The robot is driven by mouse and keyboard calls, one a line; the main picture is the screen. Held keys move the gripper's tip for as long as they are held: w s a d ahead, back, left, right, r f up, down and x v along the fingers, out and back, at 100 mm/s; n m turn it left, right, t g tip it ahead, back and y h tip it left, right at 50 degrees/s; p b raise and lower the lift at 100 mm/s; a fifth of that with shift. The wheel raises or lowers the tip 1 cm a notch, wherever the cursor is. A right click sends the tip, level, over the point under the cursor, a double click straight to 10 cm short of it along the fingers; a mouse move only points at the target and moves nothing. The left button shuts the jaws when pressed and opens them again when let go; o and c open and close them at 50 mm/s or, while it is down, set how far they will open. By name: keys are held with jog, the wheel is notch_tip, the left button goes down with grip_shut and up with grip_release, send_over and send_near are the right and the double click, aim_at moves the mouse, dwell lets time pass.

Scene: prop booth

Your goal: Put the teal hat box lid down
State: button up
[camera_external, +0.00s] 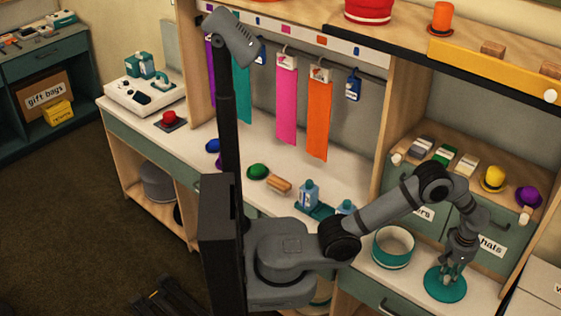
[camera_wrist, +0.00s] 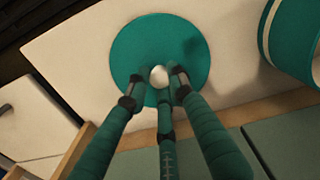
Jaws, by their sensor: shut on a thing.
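The teal hat box lid (camera_external: 445,287) is a flat round disc with a pale knob (camera_wrist: 159,75) at its middle. It is level over the pale counter, right of the open hat box. My gripper (camera_external: 455,268) points down at the lid, its fingers closed around the knob in the wrist view (camera_wrist: 160,82). I cannot tell whether the lid touches the counter or hangs just above it. The teal hat box (camera_external: 393,262) with a white band stands uncovered on the counter, and its side shows at the right of the wrist view (camera_wrist: 296,50).
Drawers, one labelled "hats" (camera_external: 490,244), rise behind my gripper, with a yellow hat (camera_external: 493,180) and a purple hat (camera_external: 529,197) on top. Blue bottles (camera_external: 308,195) stand left of the box. A white box (camera_external: 540,290) is at the right. Bare counter surrounds the lid.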

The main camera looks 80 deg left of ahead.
aim_at(448, 277)
jog(key=shift+f, duration=0.2)
jog(key=shift+f, duration=0.15)
jog(key=o, duration=0.9)
jog(key=shift+o, duration=0.6)
notch_tip(448, 277, up, 13)
jog(key=shift+f, duration=0.2)
jog(key=shift+f, duration=0.15)
